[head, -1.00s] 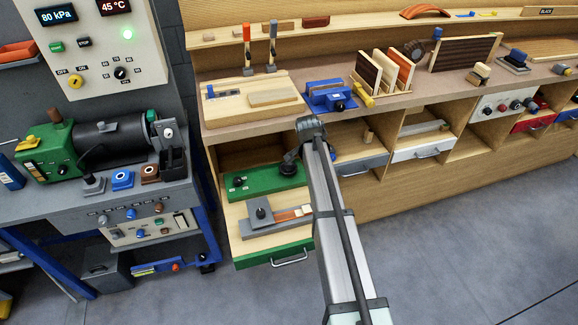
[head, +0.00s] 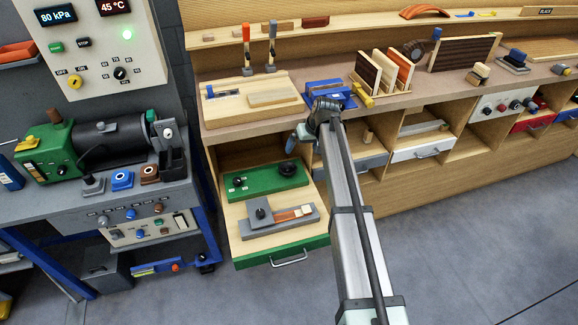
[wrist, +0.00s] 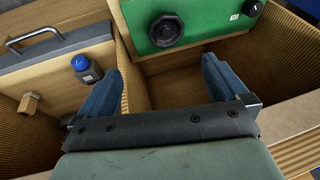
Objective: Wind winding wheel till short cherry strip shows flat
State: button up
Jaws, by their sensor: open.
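The drawer (head: 283,246) with a green front stands pulled out under the bench. In it lies a green box (head: 262,183) with a black knob at its left end and a dark round wheel (head: 288,168) at its right. In front of it a grey fixture (head: 262,229) holds reddish-orange strips (head: 288,215) with a pale piece beside them. Which strip is the short cherry one, and whether it lies flat, I cannot tell. My gripper (head: 290,147) is above the green box's right end. In the wrist view its blue fingers (wrist: 162,68) are apart and empty; a black ribbed wheel (wrist: 165,29) lies beyond them, untouched.
Compartment walls flank the drawer. A small blue-capped item (wrist: 85,67) and a metal handle (wrist: 47,38) show at left in the wrist view. A blue device (head: 330,97) and a wooden board (head: 240,108) stand on the bench above.

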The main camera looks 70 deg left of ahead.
aim_at(288, 167)
jog(key=s+a+f+n, duration=0.1)
jog(key=f+n, duration=0.1)
jog(key=f, duration=0.2)
jog(key=s+a+f+n, duration=0.1)
jog(key=f+n, duration=0.2)
jog(key=f, duration=0.1)
jog(key=s+a+f+n, duration=0.2)
jog(key=f, duration=0.2)
jog(key=shift+f+g, duration=0.3)
dwell(0.3)
jog(key=shift+c, duration=0.2)
jog(key=c, duration=1)
jog(key=shift+m+t+y, duration=0.3)
jog(key=shift+m+t, duration=0.2)
jog(key=shift+m, duration=0.8)
